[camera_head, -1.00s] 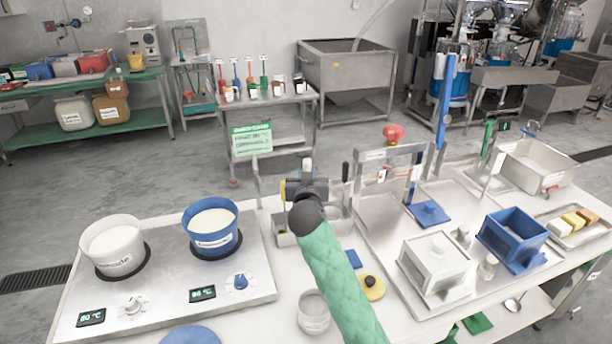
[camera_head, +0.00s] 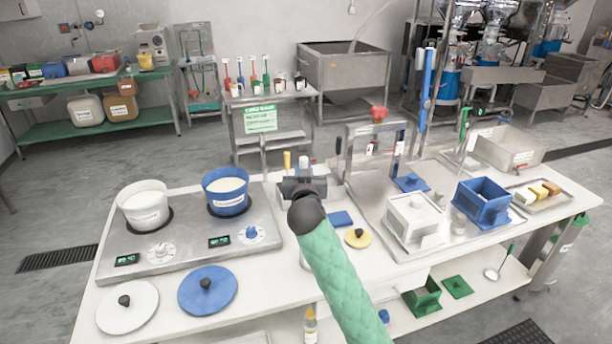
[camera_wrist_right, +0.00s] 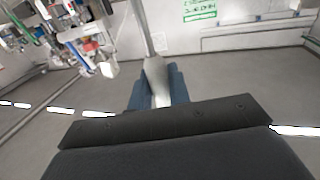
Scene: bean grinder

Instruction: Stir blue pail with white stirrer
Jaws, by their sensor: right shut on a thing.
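The blue pail (camera_head: 226,196) stands upright on the right plate of the hot plate unit, with pale contents. My right gripper (camera_head: 303,178) is to the right of the pail, apart from it. In the right wrist view, my right gripper (camera_wrist_right: 154,88) is shut on a pale grey-white handle (camera_wrist_right: 153,70), apparently the white stirrer. The stirrer's far end is out of that view. In the head view the arm hides most of it. My left gripper is not in view.
A white pail (camera_head: 145,210) stands left of the blue one on the hot plate unit (camera_head: 190,246). A white lid (camera_head: 140,310) and a blue lid (camera_head: 220,294) lie in front. A metal frame (camera_head: 349,160), white box (camera_head: 413,222) and blue box (camera_head: 481,207) stand to the right.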

